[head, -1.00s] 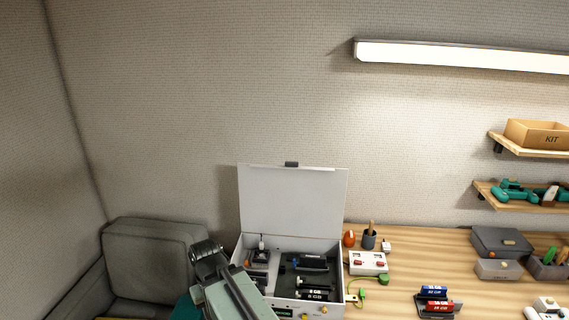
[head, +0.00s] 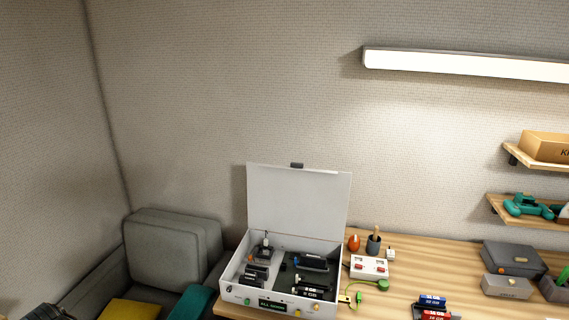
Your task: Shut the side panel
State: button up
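The side panel is the white lid (head: 298,202) of a white case (head: 337,285). It stands raised at the back of the case, with a small dark tab on its top edge. The open case shows dark boards and modules inside, and its front has buttons and a small display with green text (head: 272,305). At the bottom left corner a dark part, probably of my arm, shows. My gripper's fingers cannot be made out.
The wooden desk (head: 420,265) holds a white box with red switches (head: 368,267), a dark cup (head: 374,244), memory modules (head: 433,301) and a grey box (head: 513,258). A grey sofa (head: 175,250) with cushions is at left. Wall shelves (head: 530,208) are at right.

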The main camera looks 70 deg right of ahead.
aim_at(295, 199)
jog(key=u, duration=0.05)
jog(key=k, duration=1.4)
jog(key=z, duration=0.8)
jog(key=i, duration=1)
jog(key=u, duration=0.05)
